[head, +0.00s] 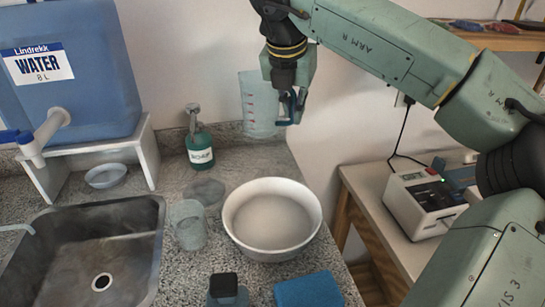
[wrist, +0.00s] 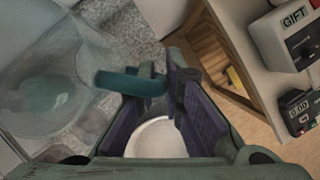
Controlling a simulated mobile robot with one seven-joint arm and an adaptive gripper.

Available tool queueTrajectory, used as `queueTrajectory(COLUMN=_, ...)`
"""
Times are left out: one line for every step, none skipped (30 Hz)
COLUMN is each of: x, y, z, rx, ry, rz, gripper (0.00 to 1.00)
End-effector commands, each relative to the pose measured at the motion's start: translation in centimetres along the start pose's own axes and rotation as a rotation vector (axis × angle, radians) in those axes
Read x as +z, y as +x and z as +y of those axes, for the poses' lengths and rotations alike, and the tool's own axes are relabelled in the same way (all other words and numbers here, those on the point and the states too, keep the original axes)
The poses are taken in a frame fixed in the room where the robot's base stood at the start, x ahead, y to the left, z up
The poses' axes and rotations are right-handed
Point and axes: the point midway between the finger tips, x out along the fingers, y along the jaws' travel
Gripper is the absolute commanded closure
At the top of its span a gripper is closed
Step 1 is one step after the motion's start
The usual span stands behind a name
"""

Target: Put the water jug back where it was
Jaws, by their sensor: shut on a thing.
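The water jug (head: 259,108) is clear, with red measuring marks and a blue handle (head: 287,106). It looks upright in the head view, in front of the wall near the counter's back right corner. My gripper (head: 291,112) is to its right, shut on the handle. In the wrist view the clear jug body (wrist: 45,75) fills the left side, and the handle (wrist: 132,82) reaches between my gripper's fingers (wrist: 155,95). I cannot tell whether the jug's base touches the counter.
A white bowl (head: 250,243), a clear glass (head: 188,232) and a green soap bottle (head: 200,150) stand on the counter. A dark round patch (head: 207,190) lies behind the glass. A blue sponge (head: 308,290) is in front. The sink (head: 60,240) and water tank (head: 95,95) are left.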

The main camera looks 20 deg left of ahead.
Motion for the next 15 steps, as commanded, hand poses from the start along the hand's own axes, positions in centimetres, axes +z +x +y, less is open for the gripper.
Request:
queueTrajectory(x=-0.4, y=0.6, z=-0.1, rx=-0.002, ry=0.004, rz=0.003, gripper=1.00)
queueTrajectory(x=-0.6, y=1.1, z=-0.1, rx=-0.003, ry=0.004, rz=0.004, gripper=1.00)
queueTrajectory(x=-0.9, y=1.7, z=-0.1, rx=-0.002, ry=0.005, rz=0.004, gripper=1.00)
queueTrajectory(x=-1.1, y=2.3, z=-0.1, rx=-0.002, ry=0.005, rz=0.005, gripper=1.00)
queueTrajectory(x=-1.3, y=2.8, z=-0.1, rx=-0.001, ry=0.005, rz=0.005, gripper=1.00)
queueTrajectory(x=-1.6, y=3.4, z=-0.1, rx=-0.001, ry=0.003, rz=0.004, gripper=1.00)
queueTrajectory(x=-1.8, y=3.8, z=-0.1, rx=0.000, ry=0.004, rz=0.005, gripper=1.00)
queueTrajectory(x=-2.0, y=4.2, z=-0.1, rx=0.000, ry=0.004, rz=0.004, gripper=1.00)
queueTrajectory(x=-2.1, y=4.6, z=-0.1, rx=-0.002, ry=0.005, rz=0.003, gripper=1.00)
queueTrajectory(x=-2.2, y=4.8, z=-0.1, rx=-0.001, ry=0.005, rz=0.003, gripper=1.00)
queueTrajectory(x=-2.2, y=5.0, z=-0.1, rx=-0.001, ry=0.005, rz=0.003, gripper=1.00)
queueTrajectory(x=-2.3, y=5.3, z=-0.1, rx=-0.001, ry=0.005, rz=0.003, gripper=1.00)
queueTrajectory(x=-2.4, y=5.5, z=-0.1, rx=-0.001, ry=0.004, rz=0.002, gripper=1.00)
queueTrajectory(x=-2.5, y=5.6, z=-0.1, rx=-0.001, ry=0.004, rz=0.002, gripper=1.00)
queueTrajectory(x=-2.6, y=6.0, z=-0.1, rx=-0.001, ry=0.004, rz=0.002, gripper=1.00)
